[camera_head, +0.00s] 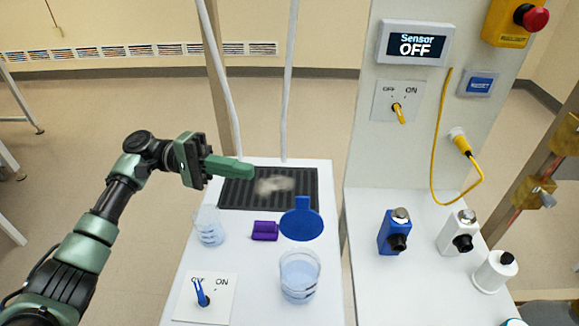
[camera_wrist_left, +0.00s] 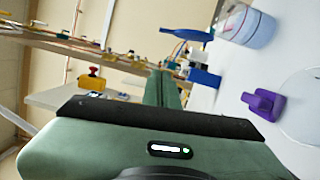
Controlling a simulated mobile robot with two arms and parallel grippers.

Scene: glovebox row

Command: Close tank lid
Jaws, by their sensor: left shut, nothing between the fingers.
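The clear tank (camera_head: 300,277) stands on the white table, with liquid in it. Its round blue lid (camera_head: 301,224) is open, raised at the tank's back edge with its tab upward. In the left wrist view the tank (camera_wrist_left: 248,27) and lid (camera_wrist_left: 187,33) show sideways, the lid seen edge-on and standing out from the rim. My left gripper (camera_head: 248,172) is shut and empty, above the dark ribbed mat, behind and left of the lid and apart from it. Its closed fingers also show in the left wrist view (camera_wrist_left: 163,82). My right gripper is not in view.
A second clear cup (camera_head: 208,226) and a purple object (camera_head: 265,231) stand left of the lid. The dark mat (camera_head: 310,190) lies behind. A blue switch (camera_head: 201,293) is at front left. Right across a gap, a panel (camera_head: 400,160) and bottles (camera_head: 394,232) occupy another bench.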

